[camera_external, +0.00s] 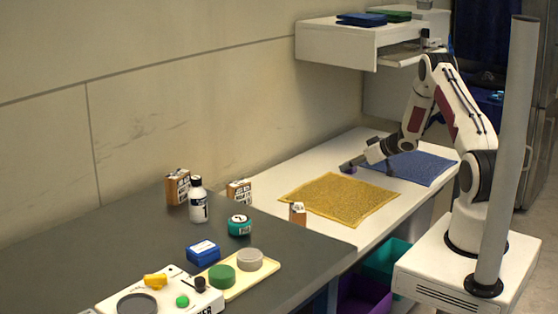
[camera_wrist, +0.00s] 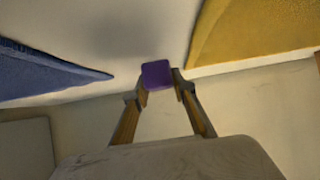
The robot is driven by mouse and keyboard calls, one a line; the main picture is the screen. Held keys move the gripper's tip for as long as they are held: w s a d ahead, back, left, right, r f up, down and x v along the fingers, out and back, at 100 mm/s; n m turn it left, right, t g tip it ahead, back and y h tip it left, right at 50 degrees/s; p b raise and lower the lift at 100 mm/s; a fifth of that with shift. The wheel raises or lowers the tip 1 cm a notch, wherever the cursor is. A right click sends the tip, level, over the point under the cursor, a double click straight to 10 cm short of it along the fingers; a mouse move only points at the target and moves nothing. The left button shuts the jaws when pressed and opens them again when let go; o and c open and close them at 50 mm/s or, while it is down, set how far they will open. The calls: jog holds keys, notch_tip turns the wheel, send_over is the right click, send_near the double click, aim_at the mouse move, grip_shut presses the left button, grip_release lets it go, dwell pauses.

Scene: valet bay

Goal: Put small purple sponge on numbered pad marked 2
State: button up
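The small purple sponge (camera_wrist: 156,74) sits between the two fingertips of my gripper (camera_wrist: 160,84) in the wrist view, with a fingertip against each side. In the external view the sponge (camera_external: 347,169) shows as a small purple patch under my gripper (camera_external: 353,165). My gripper is over the back part of the white table, between the yellow cloth and the blue cloth. A shadow lies apart from the sponge in the wrist view, so it appears held above the surface. I cannot make out a pad marked 2 in either view.
A yellow cloth (camera_external: 338,199) and a blue cloth (camera_external: 421,167) lie on the white table (camera_external: 283,186). The dark table (camera_external: 130,240) holds a white bottle (camera_external: 198,200), boxes, a teal jar (camera_external: 240,225), a blue block (camera_external: 203,252) and a cream tray (camera_external: 262,276). A wall runs behind.

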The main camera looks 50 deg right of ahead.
jog(key=shift+r, duration=0.1)
jog(key=shift+c, duration=0.3)
jog(key=shift+r, duration=4.9)
jog(key=w+a+r+n+g+y, duration=0.1)
jog(key=w+a+r+n+y, duration=0.2)
jog(key=a, duration=0.8)
jog(key=w+a+r+n+y, duration=0.1)
jog(key=w+a+r, duration=0.25)
jog(key=a, duration=0.75)
jog(key=w+a+r+n+g+y, duration=0.15)
jog(key=w+a, duration=0.25)
jog(key=a, duration=0.6)
jog(key=s+a+r+n+g+y, duration=0.2)
jog(key=s+a+r+n, duration=0.1)
jog(key=a, duration=0.8)
jog(key=s+a+r+n+g+y, duration=0.15)
jog(key=s+a, duration=0.25)
jog(key=a, duration=0.6)
jog(key=s+a+r+n+g+y, duration=0.1)
jog(key=s+a+r+n, duration=0.25)
jog(key=a, duration=0.75)
jog(key=s+a+n+g+y, duration=0.1)
jog(key=s+a+n+g, duration=0.3)
jog(key=s, duration=0.9)
jog(key=shift+a, duration=1.25)
